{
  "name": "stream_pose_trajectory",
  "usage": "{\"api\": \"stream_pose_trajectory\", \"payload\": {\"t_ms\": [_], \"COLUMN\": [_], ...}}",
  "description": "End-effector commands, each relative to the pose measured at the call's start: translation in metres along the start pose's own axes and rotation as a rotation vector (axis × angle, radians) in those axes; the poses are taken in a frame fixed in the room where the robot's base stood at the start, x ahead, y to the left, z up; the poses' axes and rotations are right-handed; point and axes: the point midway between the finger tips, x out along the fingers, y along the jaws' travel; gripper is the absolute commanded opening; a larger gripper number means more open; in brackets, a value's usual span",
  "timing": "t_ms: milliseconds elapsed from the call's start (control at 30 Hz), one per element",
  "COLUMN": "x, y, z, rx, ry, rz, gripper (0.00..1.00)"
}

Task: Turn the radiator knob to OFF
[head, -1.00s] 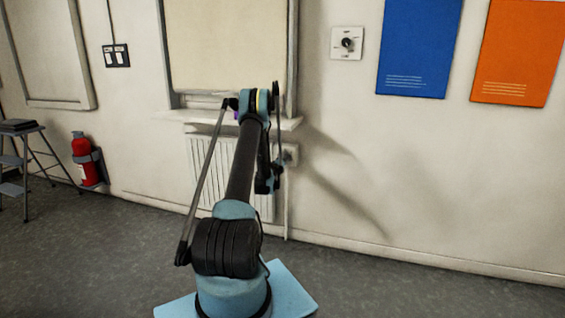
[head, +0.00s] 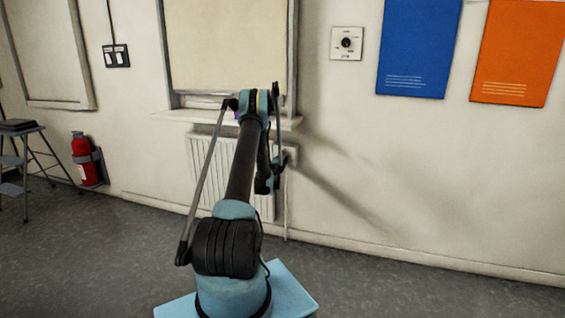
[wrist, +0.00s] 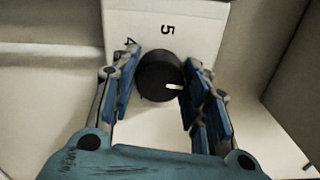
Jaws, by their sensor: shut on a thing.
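The radiator knob (wrist: 155,77) is a round black knob with a white pointer mark, on a pale plate (wrist: 193,28) printed with a 5 and a 4. In the wrist view, the pointer is at the knob's lower right. My gripper (wrist: 162,88) has one blue-padded finger on each side of the knob and is shut on it. In the head view, my gripper (head: 281,160) is at the right side of the white radiator (head: 203,160), under the window sill. The knob cannot be made out there. No OFF mark is visible.
A square dial plate (head: 338,52) is on the wall, left of a blue poster (head: 418,45) and an orange poster (head: 518,50). A red fire extinguisher (head: 83,155) and a stepladder (head: 20,128) stand left. The window sill (head: 180,116) projects above the radiator.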

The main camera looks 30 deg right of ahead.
Motion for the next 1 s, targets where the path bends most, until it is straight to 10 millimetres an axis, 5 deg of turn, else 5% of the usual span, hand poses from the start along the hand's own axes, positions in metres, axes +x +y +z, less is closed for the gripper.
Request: {"api": "stream_pose_trajectory", "payload": {"t_ms": [533, 567, 633, 1000], "x": [-0.0017, -0.0018, -0.0017, -0.0028], "y": [0.0023, 0.0023, 0.0021, 0.0007], "z": [0.0072, 0.0071, 0.0065, 0.0020], "rx": [-0.023, -0.023, -0.023, -0.023], "ry": [-0.012, -0.012, -0.011, -0.004], "rz": [0.002, 0.002, 0.002, 0.000], "gripper": [0.18, 0.49, 0.62, 0.62]}}
